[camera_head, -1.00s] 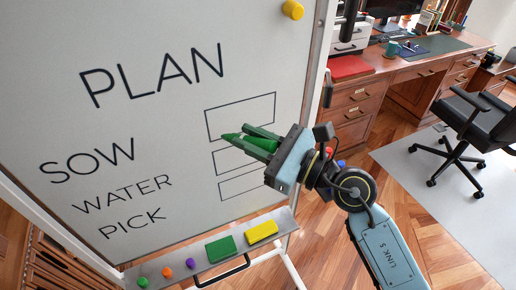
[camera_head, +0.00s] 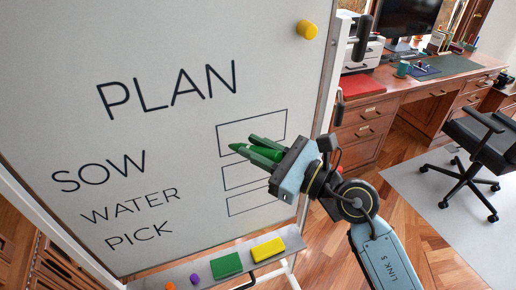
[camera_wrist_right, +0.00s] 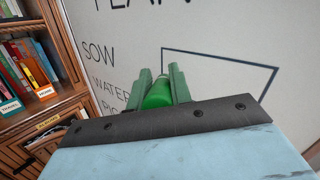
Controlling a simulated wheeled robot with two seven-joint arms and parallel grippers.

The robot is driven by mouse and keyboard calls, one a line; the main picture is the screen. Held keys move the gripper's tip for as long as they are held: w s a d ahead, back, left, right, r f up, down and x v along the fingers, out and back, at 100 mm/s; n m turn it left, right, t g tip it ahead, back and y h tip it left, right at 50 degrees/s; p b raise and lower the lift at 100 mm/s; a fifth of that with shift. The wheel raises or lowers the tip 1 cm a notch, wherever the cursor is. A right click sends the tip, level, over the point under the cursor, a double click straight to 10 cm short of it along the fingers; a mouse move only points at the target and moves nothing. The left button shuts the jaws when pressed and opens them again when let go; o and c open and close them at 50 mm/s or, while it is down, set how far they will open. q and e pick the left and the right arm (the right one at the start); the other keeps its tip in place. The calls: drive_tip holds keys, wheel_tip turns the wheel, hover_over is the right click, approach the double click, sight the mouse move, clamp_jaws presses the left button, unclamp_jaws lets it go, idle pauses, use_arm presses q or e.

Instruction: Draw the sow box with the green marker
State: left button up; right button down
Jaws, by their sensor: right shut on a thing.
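My right gripper (camera_head: 264,149) is shut on a green marker (camera_head: 240,148), whose tip points left toward the whiteboard (camera_head: 185,210). In the right wrist view the marker (camera_wrist_right: 158,94) sits between two green fingers. In the head view the tip overlaps the lower left of the top box (camera_head: 268,122), level with the word SOW (camera_head: 98,172). I cannot tell whether the tip touches the board. No green line shows in the box; the gripper hides part of it. My left gripper is out of view.
Two more boxes, partly hidden, lie below. The tray (camera_head: 205,277) under the board holds a green eraser (camera_head: 227,265), a yellow one (camera_head: 268,249) and small caps. A yellow magnet (camera_head: 307,30) is at the top right. A desk (camera_head: 365,130) and chair (camera_head: 480,150) stand behind on the right.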

drive_tip(key=shift+w+a, duration=0.25)
drive_tip(key=shift+w, duration=0.45)
drive_tip(key=shift+d, duration=0.1)
drive_tip(key=w+d+b, duration=0.3)
drive_tip(key=d+b, duration=0.3)
drive_tip(key=d, duration=0.5)
drive_tip(key=shift+w+d, duration=0.25)
drive_tip(key=shift+w, duration=0.1)
idle(0.5)
drive_tip(key=shift+s+a+p, duration=0.2)
drive_tip(key=shift+a+p, duration=0.2)
drive_tip(key=shift+a, duration=0.3)
drive_tip(key=shift+s+a+p, duration=0.25)
drive_tip(key=shift+a+p, duration=0.2)
drive_tip(key=shift+a, duration=0.2)
drive_tip(key=shift+s+a+p, duration=0.2)
drive_tip(key=shift+a+p, duration=0.2)
drive_tip(key=shift+a, duration=0.3)
drive_tip(key=a+p, duration=0.1)
drive_tip(key=a, duration=0.1)
drive_tip(key=s+a+p, duration=0.1)
drive_tip(key=a+p, duration=0.1)
drive_tip(key=shift+s, duration=0.2)
